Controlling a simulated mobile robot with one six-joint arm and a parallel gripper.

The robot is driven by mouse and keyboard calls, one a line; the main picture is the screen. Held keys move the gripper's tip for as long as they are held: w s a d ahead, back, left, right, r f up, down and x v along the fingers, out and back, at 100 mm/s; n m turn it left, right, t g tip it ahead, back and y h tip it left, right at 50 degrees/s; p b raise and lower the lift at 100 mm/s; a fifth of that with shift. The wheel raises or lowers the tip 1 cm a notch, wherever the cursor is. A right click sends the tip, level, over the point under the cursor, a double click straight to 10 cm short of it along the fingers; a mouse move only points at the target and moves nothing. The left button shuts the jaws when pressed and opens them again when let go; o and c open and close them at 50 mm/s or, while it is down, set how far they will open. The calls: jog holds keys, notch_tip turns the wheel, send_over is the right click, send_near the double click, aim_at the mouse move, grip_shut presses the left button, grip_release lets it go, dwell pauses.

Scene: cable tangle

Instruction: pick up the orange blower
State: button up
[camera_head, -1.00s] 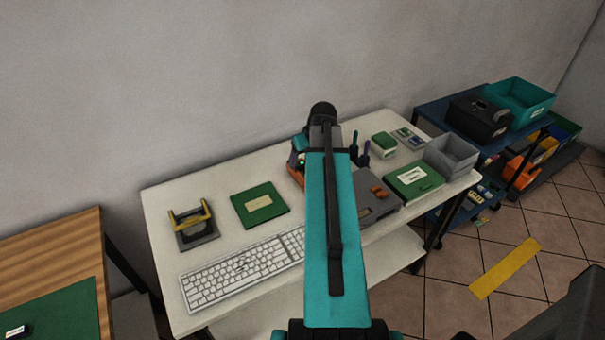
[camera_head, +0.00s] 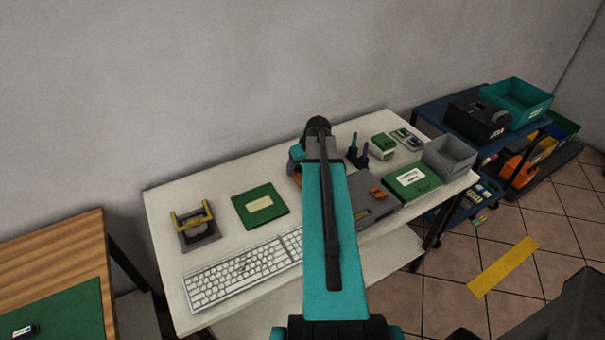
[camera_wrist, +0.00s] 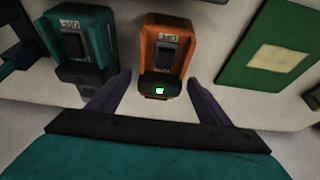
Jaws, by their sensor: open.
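In the wrist view, the orange blower (camera_wrist: 165,45) stands just ahead of my gripper (camera_wrist: 158,78), in line with the gap between its two dark fingers. It has a pale label, a dark panel and a dark lower part with a small lit green mark. The fingers are apart and nothing is held between them. I cannot tell how far the fingertips reach alongside it. In the head view, my arm hides most of the blower and my gripper; only a sliver of orange (camera_head: 297,180) shows beside the arm.
A similar teal device (camera_wrist: 82,42) stands close on the left in the wrist view, and a green board (camera_wrist: 275,50) lies on the right. In the head view, the white table (camera_head: 225,232) also bears a keyboard (camera_head: 240,270), a grey case (camera_head: 370,208) and a grey bin (camera_head: 450,155).

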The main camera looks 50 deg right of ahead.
jog(key=shift+f, duration=0.1)
dwell(0.5)
jog(key=c, duration=1.4)
